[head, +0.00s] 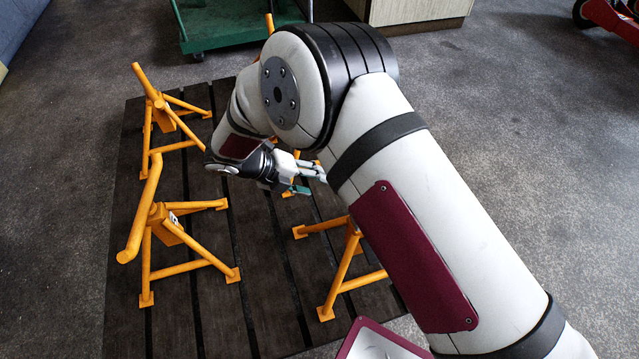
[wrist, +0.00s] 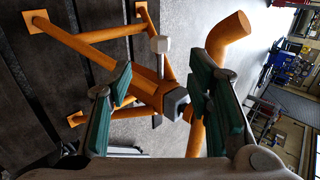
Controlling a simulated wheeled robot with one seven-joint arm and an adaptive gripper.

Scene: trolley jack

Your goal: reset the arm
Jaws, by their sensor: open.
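My arm crosses the head view from the lower right, bends at the elbow and reaches down to the left. My gripper (head: 308,180) hangs over the dark slatted pallet, partly hidden behind my own arm. In the wrist view its two green-padded fingers (wrist: 160,108) stand apart, and I see nothing held between them. Beyond the fingers is an orange stand (wrist: 120,82) with splayed legs and a bent bar. Whether the fingers touch that stand I cannot tell.
Orange stands (head: 160,215) and (head: 155,105) are on the left of the slatted pallet (head: 205,300). Another stand (head: 345,265) is partly behind my arm. A green trolley (head: 225,25) and a cabinet (head: 415,12) are at the back. Grey floor (head: 540,140) is clear at the right.

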